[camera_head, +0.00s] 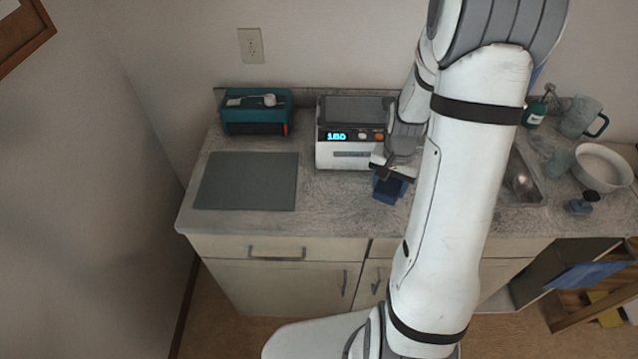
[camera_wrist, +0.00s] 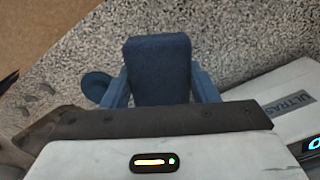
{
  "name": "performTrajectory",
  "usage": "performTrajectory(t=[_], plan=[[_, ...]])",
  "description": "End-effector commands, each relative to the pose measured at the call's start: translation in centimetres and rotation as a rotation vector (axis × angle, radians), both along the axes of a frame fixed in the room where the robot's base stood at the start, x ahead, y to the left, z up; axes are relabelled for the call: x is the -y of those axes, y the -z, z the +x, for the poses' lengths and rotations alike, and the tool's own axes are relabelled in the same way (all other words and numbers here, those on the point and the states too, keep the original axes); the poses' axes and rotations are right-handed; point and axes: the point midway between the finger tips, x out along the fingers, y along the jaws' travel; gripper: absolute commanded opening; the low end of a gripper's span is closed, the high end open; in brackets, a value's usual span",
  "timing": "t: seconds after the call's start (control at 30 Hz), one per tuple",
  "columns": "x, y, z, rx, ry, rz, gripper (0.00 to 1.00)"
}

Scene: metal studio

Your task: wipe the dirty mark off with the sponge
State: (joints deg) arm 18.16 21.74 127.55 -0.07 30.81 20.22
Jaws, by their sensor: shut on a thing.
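A dark blue sponge (camera_head: 388,190) is in my gripper (camera_head: 392,176), just above or on the grey speckled countertop in front of a white machine; I cannot tell whether it touches. In the wrist view, the blue sponge (camera_wrist: 158,65) fills the space between the two fingers of my gripper (camera_wrist: 160,88), which is shut on it. Faint grey smudges (camera_wrist: 36,90) show on the counter at the left of the wrist view; I cannot tell whether they are the dirty mark or shadow. No clear mark shows in the head view.
The white machine (camera_head: 340,155) with a lit display stands behind the sponge. A grey-green mat (camera_head: 247,182) and a teal box (camera_head: 255,117) are at left. A sink (camera_head: 526,183), white bowl (camera_head: 603,165) and mug (camera_head: 580,118) are at right. A blue round thing (camera_wrist: 96,84) lies beside the sponge.

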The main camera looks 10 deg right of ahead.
Motion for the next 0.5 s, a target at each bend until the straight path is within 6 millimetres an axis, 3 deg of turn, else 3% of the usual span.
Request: performTrajectory(t=[0.2, 0.5], plan=[[-0.1, -2.4, 0.1, 0.002, -0.003, 0.0, 0.21], [-0.2, -3.5, 0.1, 0.0, -0.004, 0.0, 0.21]])
